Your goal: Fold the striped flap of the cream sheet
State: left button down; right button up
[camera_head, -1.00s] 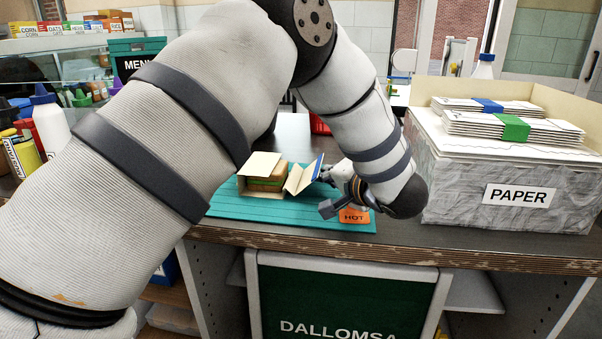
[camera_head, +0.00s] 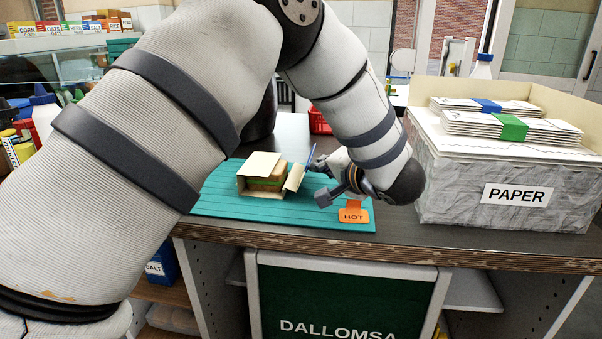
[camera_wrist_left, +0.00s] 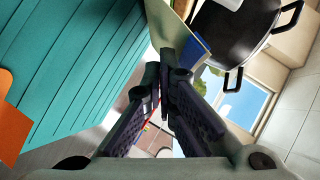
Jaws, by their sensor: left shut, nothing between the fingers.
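The cream sheet (camera_head: 264,163) is wrapped partly around a brown block with a green layer (camera_head: 267,178) on the teal mat (camera_head: 225,201). Its striped flap (camera_head: 295,177) stands tilted at the block's right side, and its blue stripe (camera_head: 310,155) shows at the far edge. In the left wrist view the flap's blue-edged end (camera_wrist_left: 193,45) is right by the fingertips; I cannot tell whether they touch. My left gripper (camera_head: 322,168) is shut and empty, just right of the flap. My right gripper is not in view.
An orange HOT tag (camera_head: 353,213) lies at the mat's front right. A grey PAPER box (camera_head: 455,190) with banded stacks stands right of my left arm. Bottles (camera_head: 42,115) stand at the left. A dark pot (camera_wrist_left: 236,38) shows in the left wrist view.

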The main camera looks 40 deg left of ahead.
pick_arm(q)
jog(key=shift+s+a+r, duration=0.15)
jog(key=shift+a+r, duration=0.15)
jog(key=shift+r, duration=0.35)
jog(key=shift+s+a+r, duration=0.1)
jog(key=shift+a+r, duration=0.05)
jog(key=shift+a, duration=0.05)
jog(key=shift+s+a+r, duration=0.15)
jog(key=shift+a+r, duration=0.05)
jog(key=shift+r, duration=0.05)
jog(key=shift+s+a+r, duration=0.25)
jog(key=shift+a+r, duration=0.15)
